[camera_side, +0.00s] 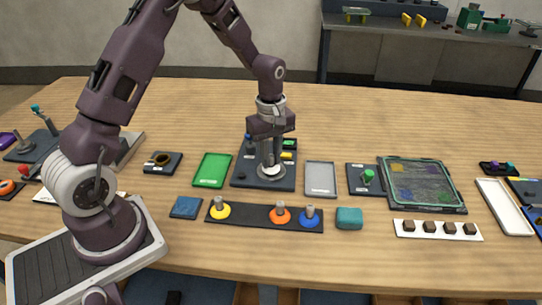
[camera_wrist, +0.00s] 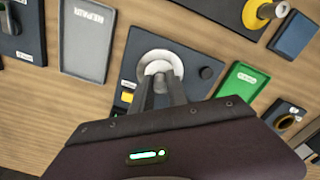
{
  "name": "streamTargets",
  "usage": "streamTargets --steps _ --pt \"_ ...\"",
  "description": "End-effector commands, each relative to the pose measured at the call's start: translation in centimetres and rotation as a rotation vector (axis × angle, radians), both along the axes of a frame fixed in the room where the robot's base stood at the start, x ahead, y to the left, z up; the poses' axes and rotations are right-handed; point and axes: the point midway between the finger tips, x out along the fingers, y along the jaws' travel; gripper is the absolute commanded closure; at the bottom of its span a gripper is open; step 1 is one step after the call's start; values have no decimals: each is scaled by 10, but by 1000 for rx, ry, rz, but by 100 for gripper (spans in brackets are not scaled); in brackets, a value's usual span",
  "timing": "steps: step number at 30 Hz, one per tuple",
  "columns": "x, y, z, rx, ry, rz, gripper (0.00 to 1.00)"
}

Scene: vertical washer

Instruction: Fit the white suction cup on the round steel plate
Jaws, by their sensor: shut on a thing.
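The white suction cup (camera_wrist: 160,66) shows in the wrist view as a pale ring at my fingertips. My gripper (camera_wrist: 163,88) is shut on it and covers its near side. The round steel plate (camera_wrist: 146,57) is a grey disc on a dark square base, under and around the cup. In the side view my gripper (camera_side: 269,158) points straight down over the plate (camera_side: 270,171) on the dark base board (camera_side: 240,181). The cup lies over the plate, roughly centred. I cannot tell whether it touches the plate or hangs slightly above.
A green tray (camera_side: 211,170) is left of the base and a grey tray (camera_side: 320,178) right of it. A strip with coloured rings (camera_side: 245,214) lies in front. Bare wood is behind.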

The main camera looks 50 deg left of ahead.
Motion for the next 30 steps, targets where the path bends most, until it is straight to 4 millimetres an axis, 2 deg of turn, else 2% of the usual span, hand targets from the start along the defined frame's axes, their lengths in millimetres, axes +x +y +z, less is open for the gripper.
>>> streamTargets --steps 10,11,14,15,21,24,30 --pt "0 0 -4 0 1 -1 100" --pt "0 0 -4 0 1 -1 79" --pt "0 0 -4 0 1 0 59" --pt "0 0 -4 0 1 0 55" --pt "0 0 -4 0 0 0 55" --pt "0 0 -4 0 1 0 38" --pt "0 0 -4 0 0 0 37"
